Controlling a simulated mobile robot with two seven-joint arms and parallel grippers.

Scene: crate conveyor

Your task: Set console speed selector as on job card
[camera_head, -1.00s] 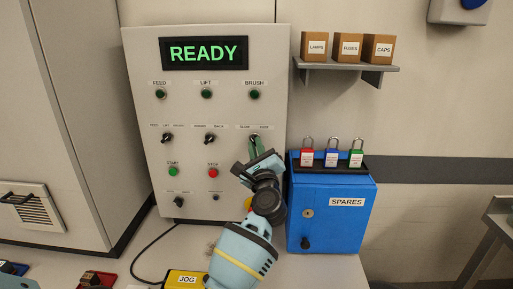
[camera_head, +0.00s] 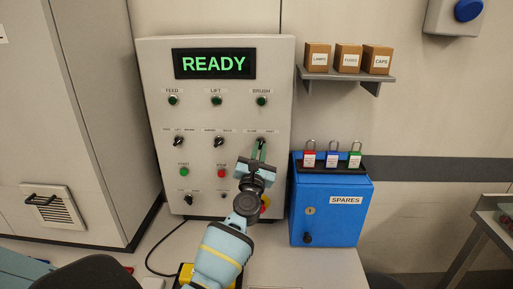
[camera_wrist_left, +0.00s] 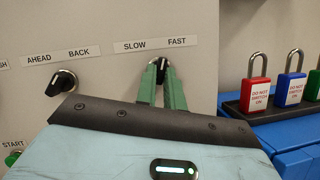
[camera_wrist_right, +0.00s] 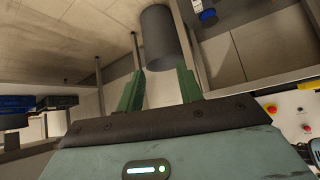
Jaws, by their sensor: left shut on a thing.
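The console (camera_head: 150,75) stands upright, with READY in green on its display (camera_head: 213,64). The speed selector (camera_wrist_left: 161,66) is a black knob under the SLOW (camera_wrist_left: 132,46) and FAST (camera_wrist_left: 176,41) labels. My left gripper (camera_head: 261,144) is shut on this knob, its green fingers on either side; the fingers also show in the left wrist view. They cover much of the knob, so I cannot tell which label it points to. My right gripper (camera_wrist_right: 160,90) is open and empty, away from the console. I see no readable job card.
The AHEAD/BACK selector (camera_wrist_left: 61,82) is left of the gripped knob. Below are the green START (camera_head: 184,172) and red STOP (camera_head: 222,173) buttons. A blue SPARES box (camera_head: 331,225) with padlocks (camera_head: 332,160) stands close on the right. A shelf (camera_head: 345,76) holds small boxes.

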